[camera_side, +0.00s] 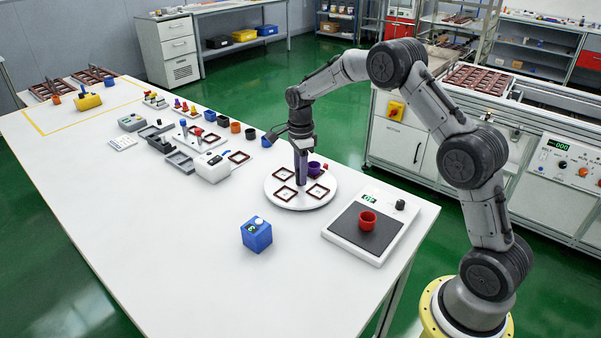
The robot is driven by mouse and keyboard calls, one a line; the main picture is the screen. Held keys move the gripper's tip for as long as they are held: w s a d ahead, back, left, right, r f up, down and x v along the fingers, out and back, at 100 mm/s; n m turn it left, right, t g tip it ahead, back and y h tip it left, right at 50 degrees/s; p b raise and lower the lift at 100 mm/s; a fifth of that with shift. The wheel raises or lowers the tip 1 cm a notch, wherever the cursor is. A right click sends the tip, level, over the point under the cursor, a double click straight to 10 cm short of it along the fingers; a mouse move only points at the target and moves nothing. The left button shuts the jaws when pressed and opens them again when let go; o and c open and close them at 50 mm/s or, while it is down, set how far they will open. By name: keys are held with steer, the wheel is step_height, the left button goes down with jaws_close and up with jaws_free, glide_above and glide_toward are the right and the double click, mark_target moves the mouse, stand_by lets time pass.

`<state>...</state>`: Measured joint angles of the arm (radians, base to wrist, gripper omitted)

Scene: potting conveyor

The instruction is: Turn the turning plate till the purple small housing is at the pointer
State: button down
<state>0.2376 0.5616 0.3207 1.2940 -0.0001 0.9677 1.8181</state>
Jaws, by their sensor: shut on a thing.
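The turning plate (271,192) is a round white disc on the table, carrying several square dark-red frames. The purple small housing (314,168) is a small round cup at the plate's back right, just right of my gripper. A small red piece (326,167) is beside it near the back-right rim; I cannot tell whether it is the pointer. My gripper (301,151) points down over the plate, shut on an upright grey-purple post (302,172) that stands near the plate's middle. The fingertips are too small to see clearly.
A scale-like device (340,243) with a red cup (368,220) on it stands right of the plate. A blue cube (257,235) is at the front left. A white box (212,167) and several small parts stand left of the plate. The front table area is clear.

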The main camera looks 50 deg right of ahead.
steer(key=shift+r, duration=0.15)
steer(key=c, duration=0.9)
jaws_free()
step_height(320, 180, up, 14)
steer(key=shift+f, duration=0.1)
